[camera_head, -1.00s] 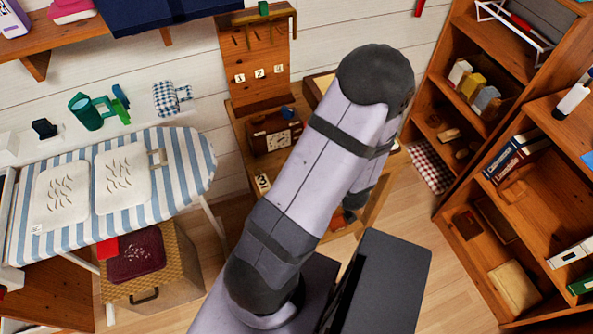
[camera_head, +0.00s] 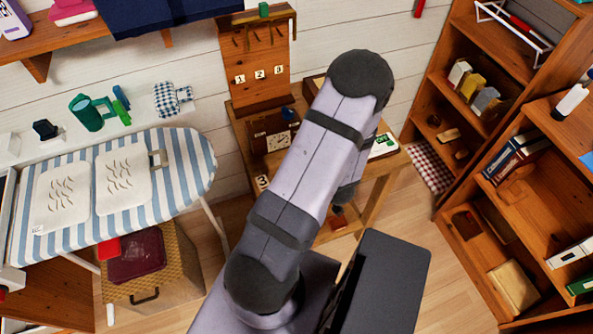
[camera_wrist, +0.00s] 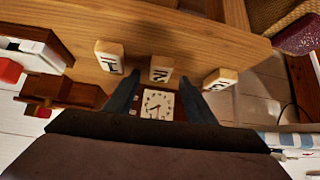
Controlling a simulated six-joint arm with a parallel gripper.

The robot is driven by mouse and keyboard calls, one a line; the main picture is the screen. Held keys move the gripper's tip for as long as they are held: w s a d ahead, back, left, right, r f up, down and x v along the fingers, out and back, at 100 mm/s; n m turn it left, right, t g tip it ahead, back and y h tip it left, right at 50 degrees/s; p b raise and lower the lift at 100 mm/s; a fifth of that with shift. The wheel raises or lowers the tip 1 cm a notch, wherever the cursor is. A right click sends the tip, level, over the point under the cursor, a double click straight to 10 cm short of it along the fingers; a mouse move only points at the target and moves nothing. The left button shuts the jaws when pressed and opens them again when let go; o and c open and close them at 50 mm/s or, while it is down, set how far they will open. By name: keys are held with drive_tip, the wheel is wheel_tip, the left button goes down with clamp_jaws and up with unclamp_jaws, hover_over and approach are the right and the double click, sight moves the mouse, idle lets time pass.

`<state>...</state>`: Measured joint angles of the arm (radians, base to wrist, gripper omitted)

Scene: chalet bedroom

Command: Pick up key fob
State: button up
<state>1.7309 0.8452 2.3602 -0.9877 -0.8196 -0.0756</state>
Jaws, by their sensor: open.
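I cannot pick out a key fob with certainty in either view. In the wrist view my gripper (camera_wrist: 160,82) is open, its two dark fingers apart with nothing held between them. Between and beyond the fingers are a white square clock face (camera_wrist: 158,105) and a numbered block (camera_wrist: 161,69). Another numbered block (camera_wrist: 109,56) is by the left finger and a third (camera_wrist: 220,79) by the right finger. In the head view my arm hides the gripper and part of the small wooden table (camera_head: 378,187).
A pegboard (camera_head: 262,60) with hooks and number tags stands behind the table. A brown clock box (camera_head: 274,131) is on the tabletop. A white item with green marking (camera_head: 382,146) lies at the table's right. An ironing board (camera_head: 180,165) is left, a bookcase (camera_head: 465,125) right.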

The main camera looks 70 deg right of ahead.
drive_tip(key=shift+x, duration=1.15)
drive_tip(key=c, duration=1.1)
drive_tip(key=shift+r, duration=0.25)
drive_tip(key=shift+r+p, duration=0.5)
drive_tip(key=shift+r, duration=4.3)
